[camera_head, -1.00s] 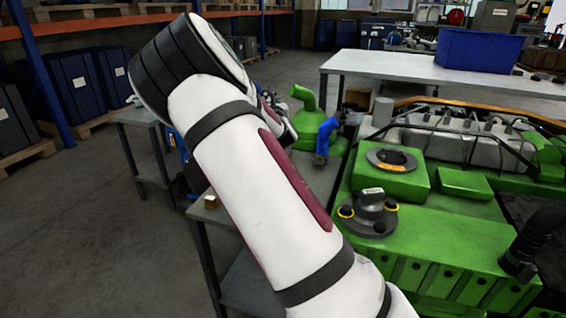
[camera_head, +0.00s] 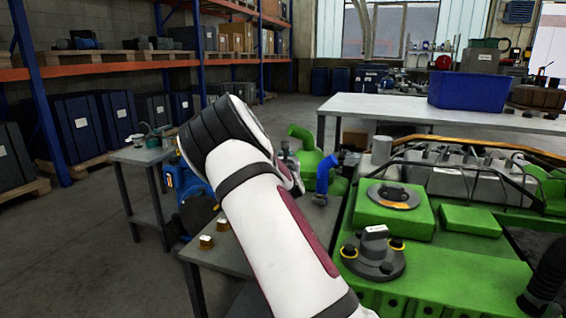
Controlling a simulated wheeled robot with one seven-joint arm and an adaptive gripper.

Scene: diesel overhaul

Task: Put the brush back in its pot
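I cannot make out the brush for certain. A small pot-like container (camera_head: 153,142) stands on the small grey side table (camera_head: 138,156) at the left, with thin items around it too small to tell apart. My white arm (camera_head: 265,220) rises through the middle of the view, its black-banded joint at the top. My gripper is not visible; the arm covers the area behind it.
A green engine (camera_head: 450,270) with a grey round fitting (camera_head: 373,254) fills the right. A grey bench (camera_head: 232,258) with small brass-coloured parts (camera_head: 206,242) lies by my arm. A white table (camera_head: 385,107) carries a blue bin (camera_head: 468,92). Floor at left is open.

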